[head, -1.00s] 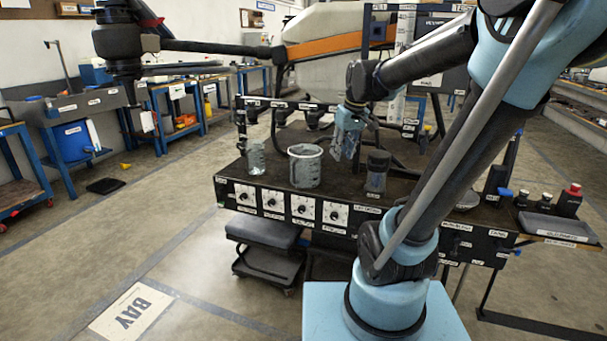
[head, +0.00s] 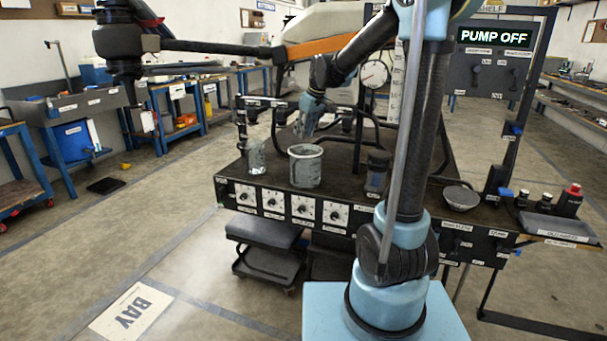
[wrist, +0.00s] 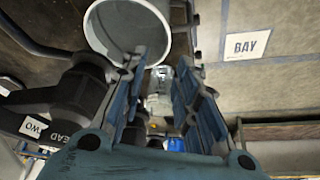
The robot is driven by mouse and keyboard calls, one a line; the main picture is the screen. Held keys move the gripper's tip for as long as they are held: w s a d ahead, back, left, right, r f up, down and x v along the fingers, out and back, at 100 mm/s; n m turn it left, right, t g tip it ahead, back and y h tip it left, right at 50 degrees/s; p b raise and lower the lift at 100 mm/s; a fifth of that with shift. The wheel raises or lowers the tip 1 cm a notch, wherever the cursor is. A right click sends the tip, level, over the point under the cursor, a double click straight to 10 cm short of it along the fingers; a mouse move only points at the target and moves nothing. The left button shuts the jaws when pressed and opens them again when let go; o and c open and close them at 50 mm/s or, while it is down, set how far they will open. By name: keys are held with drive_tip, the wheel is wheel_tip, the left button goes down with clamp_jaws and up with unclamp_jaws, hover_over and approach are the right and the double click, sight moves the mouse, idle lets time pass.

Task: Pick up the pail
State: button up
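The pail, which I take to be the grey, open-topped round vessel (head: 304,168), stands upright on the dark bench top. It also shows in the wrist view (wrist: 98,28) at the top, its pale rim and hollow inside turned toward the camera. My gripper (head: 303,132) is just above and behind the pail in the head view. In the wrist view my gripper (wrist: 163,62) has its two blue fingers spread apart, with nothing held between them. The pail's rim lies close beyond the left fingertip; I cannot tell whether they touch.
A small clear beaker (head: 256,158) stands left of the pail and a dark-lidded jar (head: 377,172) to its right. A grey bowl (head: 461,197) sits farther right. Black hoses and a gauge (head: 373,75) stand behind. A sign reads PUMP OFF (head: 495,37).

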approach(294, 156)
wheel_tip(294, 156, down, 5)
drive_tip(key=w, duration=0.2)
drive_tip(key=shift+a+x, duration=0.3)
drive_tip(key=shift+x, duration=1)
drive_tip(key=shift+a+x, duration=0.25)
drive_tip(key=shift+x, duration=1.05)
drive_tip(key=shift+s+r, duration=0.1)
drive_tip(key=shift+s, duration=0.05)
clamp_jaws()
